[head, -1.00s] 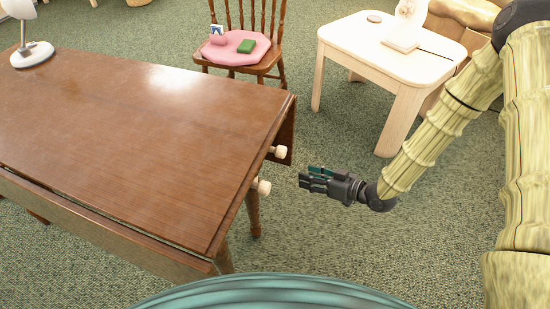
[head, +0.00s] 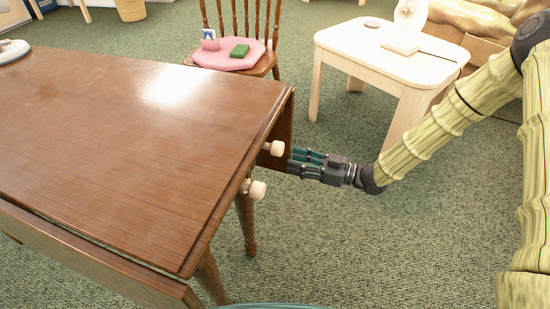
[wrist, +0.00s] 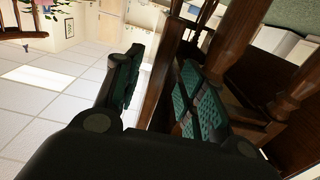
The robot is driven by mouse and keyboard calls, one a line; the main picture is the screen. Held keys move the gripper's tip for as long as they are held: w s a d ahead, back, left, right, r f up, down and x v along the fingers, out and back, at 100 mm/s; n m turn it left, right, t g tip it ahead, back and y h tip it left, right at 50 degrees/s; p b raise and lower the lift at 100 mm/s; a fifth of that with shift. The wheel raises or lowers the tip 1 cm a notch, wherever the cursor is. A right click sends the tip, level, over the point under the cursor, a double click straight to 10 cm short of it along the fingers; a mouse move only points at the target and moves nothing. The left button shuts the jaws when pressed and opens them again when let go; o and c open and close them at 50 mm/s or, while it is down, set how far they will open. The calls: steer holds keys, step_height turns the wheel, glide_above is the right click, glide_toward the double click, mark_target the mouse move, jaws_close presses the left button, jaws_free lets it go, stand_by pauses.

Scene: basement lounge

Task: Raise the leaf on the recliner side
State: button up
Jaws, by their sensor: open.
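The brown wooden drop-leaf table (head: 130,130) fills the left of the head view. At its right end a leaf (head: 284,124) hangs down, mostly hidden below the tabletop edge. Two cream knobs stick out at this end, a far knob (head: 274,148) and a near knob (head: 255,189). My gripper (head: 294,161) is open, its fingertips at the far lower edge of the hanging leaf. In the wrist view a brown wooden edge (wrist: 163,75) shows between the open fingers (wrist: 155,88); I cannot tell whether they touch it.
A pale side table (head: 385,48) stands behind my arm, with a tan recliner (head: 478,22) at the back right. Green carpet (head: 370,240) is clear at the front right.

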steer(key=b+x, duration=0.2)
steer(key=x, duration=0.5)
steer(key=shift+a, duration=0.2)
jaws_close()
